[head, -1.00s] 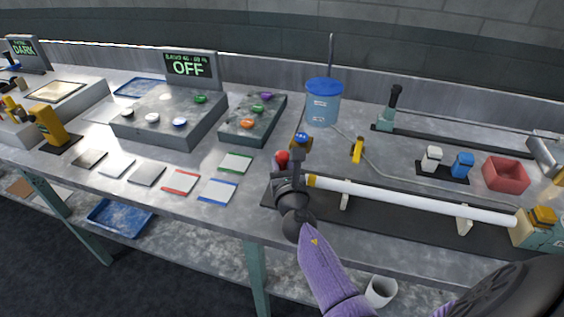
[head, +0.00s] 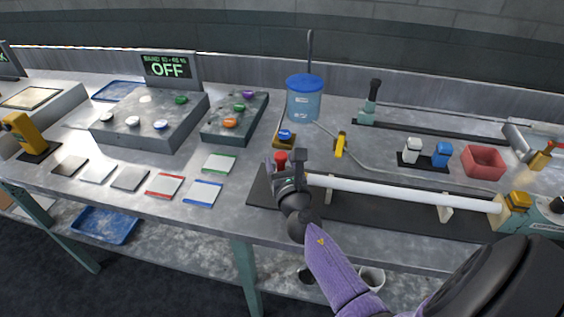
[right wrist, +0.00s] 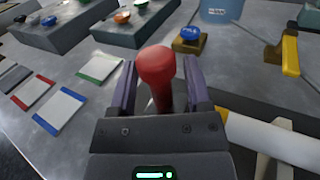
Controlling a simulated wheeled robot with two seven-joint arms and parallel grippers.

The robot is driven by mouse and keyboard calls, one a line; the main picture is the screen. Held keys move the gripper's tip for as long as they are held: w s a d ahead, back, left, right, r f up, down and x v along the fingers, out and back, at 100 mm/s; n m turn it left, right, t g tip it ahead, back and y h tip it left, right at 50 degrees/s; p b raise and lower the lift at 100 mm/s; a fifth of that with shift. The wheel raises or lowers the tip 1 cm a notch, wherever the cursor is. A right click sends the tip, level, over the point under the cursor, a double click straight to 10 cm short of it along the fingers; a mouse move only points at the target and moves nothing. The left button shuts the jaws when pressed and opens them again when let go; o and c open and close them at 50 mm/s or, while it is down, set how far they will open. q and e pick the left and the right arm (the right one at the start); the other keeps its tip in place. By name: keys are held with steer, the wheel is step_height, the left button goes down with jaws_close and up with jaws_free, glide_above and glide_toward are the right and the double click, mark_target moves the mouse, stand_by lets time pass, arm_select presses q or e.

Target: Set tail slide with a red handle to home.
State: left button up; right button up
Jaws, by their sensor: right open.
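The red handle (head: 281,158) of the tail slide stands upright at the left end of a dark rail (head: 258,191). My right gripper (head: 288,168) is at the handle, and its body hides most of the slide in the head view. In the right wrist view the red handle (right wrist: 157,66) rises between the two spread fingers of the right gripper (right wrist: 160,88). The gripper is open around it, and I cannot tell whether a finger touches it. A white tube (head: 400,190) lies along the rail, its left end hidden behind the gripper. My left gripper is out of view.
A teal block with a yellow top (head: 518,200) stands at the tube's right end. Behind the rail are a blue button (head: 286,134), a yellow lever (head: 341,145), a blue bucket (head: 304,100) and a red bin (head: 484,161). Bordered cards (head: 203,192) lie left.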

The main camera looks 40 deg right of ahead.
steer(key=v, duration=1)
